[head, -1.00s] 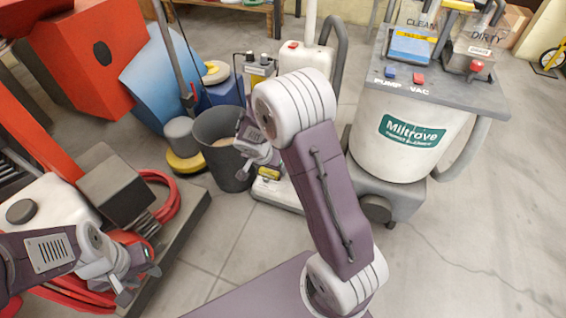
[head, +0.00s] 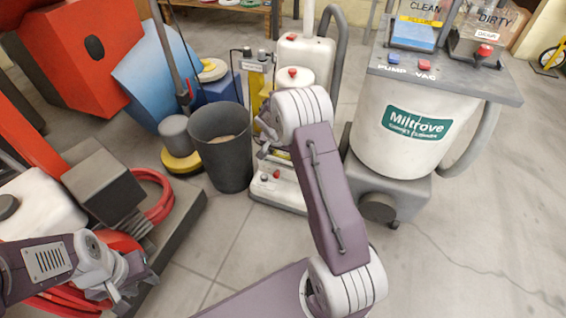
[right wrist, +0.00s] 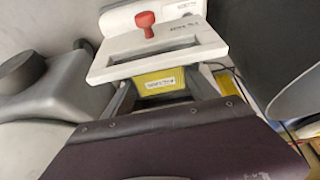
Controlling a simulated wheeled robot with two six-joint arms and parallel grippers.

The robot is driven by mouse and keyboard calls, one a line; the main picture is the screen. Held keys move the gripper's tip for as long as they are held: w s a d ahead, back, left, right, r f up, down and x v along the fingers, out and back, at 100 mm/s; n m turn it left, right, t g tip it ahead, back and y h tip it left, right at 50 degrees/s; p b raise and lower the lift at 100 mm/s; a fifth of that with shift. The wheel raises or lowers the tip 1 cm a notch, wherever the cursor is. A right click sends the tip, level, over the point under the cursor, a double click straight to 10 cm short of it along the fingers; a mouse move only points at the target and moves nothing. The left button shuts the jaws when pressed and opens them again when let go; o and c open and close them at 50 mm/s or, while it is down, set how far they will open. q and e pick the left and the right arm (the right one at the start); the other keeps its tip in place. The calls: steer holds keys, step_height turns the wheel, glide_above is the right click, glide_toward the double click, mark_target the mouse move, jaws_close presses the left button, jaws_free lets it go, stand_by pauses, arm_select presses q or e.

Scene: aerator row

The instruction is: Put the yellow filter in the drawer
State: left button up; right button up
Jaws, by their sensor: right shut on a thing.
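The yellow filter (right wrist: 158,82), a small block with a white label, is between the fingers of my right gripper (right wrist: 163,88) in the right wrist view. Just beyond it is a white frame with a slot and a red knob (right wrist: 146,20); I cannot tell for sure whether this is the drawer. In the head view my right gripper (head: 267,142) is over the low white machine (head: 278,188), largely hidden by my own arm. My left gripper (head: 128,282) appears open and empty beside the red hose at the lower left.
A dark grey bin (head: 222,158) stands close to the left of my right gripper. The large white Miltrave tank (head: 400,150) stands to the right. Red hose coils (head: 155,195) lie on a cart at the left. Floor at the lower right is clear.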

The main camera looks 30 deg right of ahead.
mark_target(282, 156)
step_height(282, 156, down, 4)
steer(key=b, duration=0.3)
steer(key=shift+w+d+b, duration=0.15)
steer(key=shift+b, duration=0.15)
steer(key=shift+r+p, duration=0.3)
steer(key=shift+f, duration=0.3)
steer(key=o, duration=1.3)
steer(key=shift+r, duration=0.1)
steer(key=shift+o, duration=0.2)
